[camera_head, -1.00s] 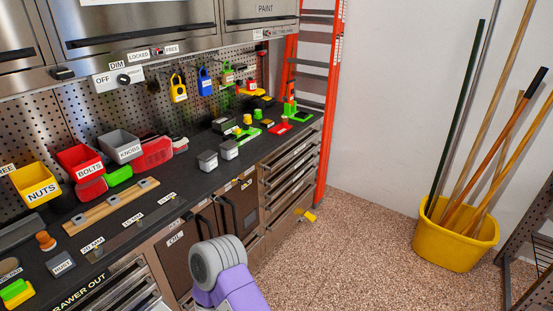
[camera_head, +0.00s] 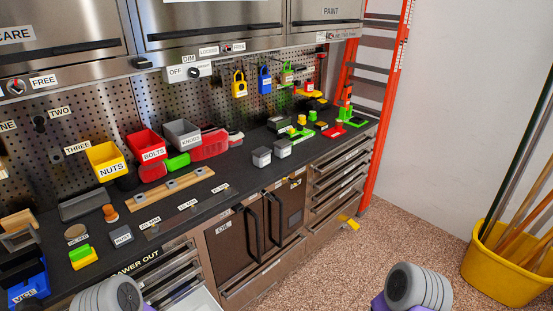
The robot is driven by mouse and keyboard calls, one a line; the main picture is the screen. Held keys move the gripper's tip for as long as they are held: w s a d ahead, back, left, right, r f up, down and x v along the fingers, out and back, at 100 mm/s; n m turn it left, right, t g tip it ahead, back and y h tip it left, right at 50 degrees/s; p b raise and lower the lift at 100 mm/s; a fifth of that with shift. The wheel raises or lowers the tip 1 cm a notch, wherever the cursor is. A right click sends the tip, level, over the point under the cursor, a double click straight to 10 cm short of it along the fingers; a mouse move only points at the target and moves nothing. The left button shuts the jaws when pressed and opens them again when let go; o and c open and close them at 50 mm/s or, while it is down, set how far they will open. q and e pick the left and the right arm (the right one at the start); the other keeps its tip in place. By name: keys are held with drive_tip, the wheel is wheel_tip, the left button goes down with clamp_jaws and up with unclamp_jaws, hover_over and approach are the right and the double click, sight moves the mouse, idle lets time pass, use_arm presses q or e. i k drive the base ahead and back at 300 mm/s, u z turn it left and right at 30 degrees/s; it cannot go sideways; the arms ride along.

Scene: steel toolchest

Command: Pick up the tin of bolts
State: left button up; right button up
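A red open-topped bin labelled BOLTS (camera_head: 144,145) stands at the back of the dark worktop, between a yellow bin labelled NUTS (camera_head: 105,160) and a grey bin labelled KNOBS (camera_head: 181,134). I cannot see its contents. Two small grey lidded containers, a left one (camera_head: 261,157) and a right one (camera_head: 282,149), stand near the worktop's front edge. Their labels are too small to read, so I cannot tell whether either holds bolts. Neither of my grippers is in view; only rounded parts of my arms show at the bottom edge.
A wooden rail (camera_head: 170,190) and a metal strip lie before the bins. A blue vise (camera_head: 27,282) stands at the left end. An open drawer (camera_head: 198,297) sticks out below. An orange ladder (camera_head: 384,110) and yellow bucket (camera_head: 505,275) stand at right.

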sight(262, 156)
drive_tip(key=z, duration=1)
drive_tip(key=i, duration=1.8)
drive_tip(key=u, duration=1.95)
